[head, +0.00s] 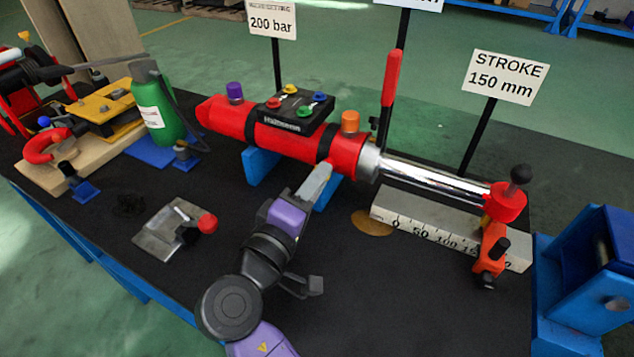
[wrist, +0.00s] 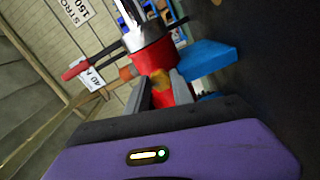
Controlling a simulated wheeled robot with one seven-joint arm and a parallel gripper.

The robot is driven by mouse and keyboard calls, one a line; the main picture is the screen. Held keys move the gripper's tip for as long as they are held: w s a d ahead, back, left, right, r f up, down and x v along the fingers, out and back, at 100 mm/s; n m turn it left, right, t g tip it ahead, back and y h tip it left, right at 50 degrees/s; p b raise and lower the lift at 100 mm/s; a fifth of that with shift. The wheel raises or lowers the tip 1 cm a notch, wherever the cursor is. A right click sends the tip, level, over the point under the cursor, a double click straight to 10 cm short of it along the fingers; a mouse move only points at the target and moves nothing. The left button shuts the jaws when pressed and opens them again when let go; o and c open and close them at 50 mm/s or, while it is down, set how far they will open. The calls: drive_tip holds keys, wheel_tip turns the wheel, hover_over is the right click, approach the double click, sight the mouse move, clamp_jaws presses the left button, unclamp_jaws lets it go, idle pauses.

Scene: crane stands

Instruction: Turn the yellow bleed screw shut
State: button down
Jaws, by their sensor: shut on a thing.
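The yellow bleed screw (wrist: 160,78) shows in the wrist view between my fingertips, at the side of the red cylinder (wrist: 178,95). My gripper (wrist: 161,88) is shut on it, with a grey finger on each side. In the head view my gripper (head: 320,175) reaches up to the lower front side of the red cylinder (head: 270,138), near its rod end. The screw is hidden behind my fingers there. How far the screw is turned cannot be told.
A black block with coloured knobs (head: 293,113) and an orange cap (head: 350,121) sit on top of the cylinder. A red-handled lever (head: 391,78) stands behind. A scale bar (head: 410,216) lies to the right, a metal plate (head: 163,240) to the left.

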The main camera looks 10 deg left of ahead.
drive_tip(key=shift+f, duration=0.15)
drive_tip(key=c, duration=1.1)
unclamp_jaws()
drive_tip(key=shift+s, duration=0.1)
drive_tip(key=v, duration=0.7)
drive_tip(key=shift+s+a, duration=0.15)
drive_tip(key=shift+s, duration=0.15)
